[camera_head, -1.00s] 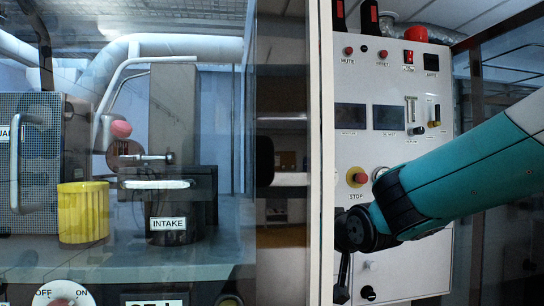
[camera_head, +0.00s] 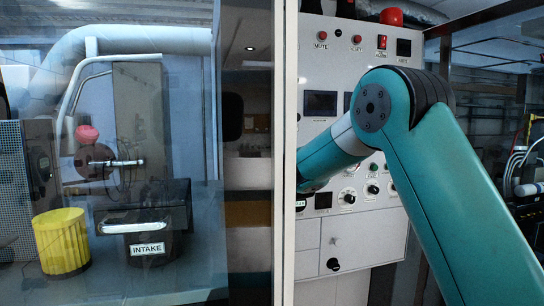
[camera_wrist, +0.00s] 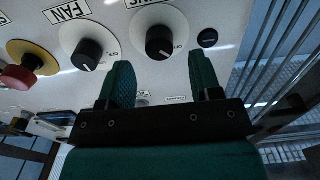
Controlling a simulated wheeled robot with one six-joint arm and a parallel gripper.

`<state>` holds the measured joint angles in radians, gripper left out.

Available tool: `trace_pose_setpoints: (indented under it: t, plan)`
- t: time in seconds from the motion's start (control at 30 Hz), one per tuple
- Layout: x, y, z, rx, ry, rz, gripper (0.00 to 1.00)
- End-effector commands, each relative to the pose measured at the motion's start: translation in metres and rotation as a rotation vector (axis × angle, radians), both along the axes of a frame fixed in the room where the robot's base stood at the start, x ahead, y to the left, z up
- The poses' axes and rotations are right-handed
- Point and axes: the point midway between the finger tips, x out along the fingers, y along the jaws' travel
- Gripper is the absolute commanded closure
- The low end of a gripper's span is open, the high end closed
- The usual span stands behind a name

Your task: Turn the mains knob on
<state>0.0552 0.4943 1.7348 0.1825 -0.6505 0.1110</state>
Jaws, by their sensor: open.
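In the wrist view my gripper (camera_wrist: 162,78) is open and empty, its two green fingers apart in front of the white panel. A black knob (camera_wrist: 160,40) on a white dial sits just beyond the fingers, between them in the picture and apart from them. Its label is cut off at the top edge. A second black knob (camera_wrist: 88,53), under a FAN label, is to the left.
A red button on a yellow ring (camera_wrist: 30,58) is at the wrist view's left. A glass enclosure left of the panel holds a yellow tub (camera_head: 61,240) and a dark INTAKE unit (camera_head: 160,222). A white post (camera_head: 283,150) stands between.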

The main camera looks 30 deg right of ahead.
Motion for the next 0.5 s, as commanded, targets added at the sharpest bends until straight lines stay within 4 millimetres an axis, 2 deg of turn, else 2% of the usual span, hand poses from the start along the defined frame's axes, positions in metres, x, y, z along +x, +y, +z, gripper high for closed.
trace_pose_setpoints:
  t: [0.1, 0.2, 0.5]
  plan:
    - [0.020, -0.005, 0.004, 0.000, 0.001, -0.002, 0.42]
    - [0.031, -0.007, 0.002, 0.000, 0.001, -0.001, 0.42]
    - [0.040, -0.008, 0.000, 0.000, 0.000, 0.000, 0.42]
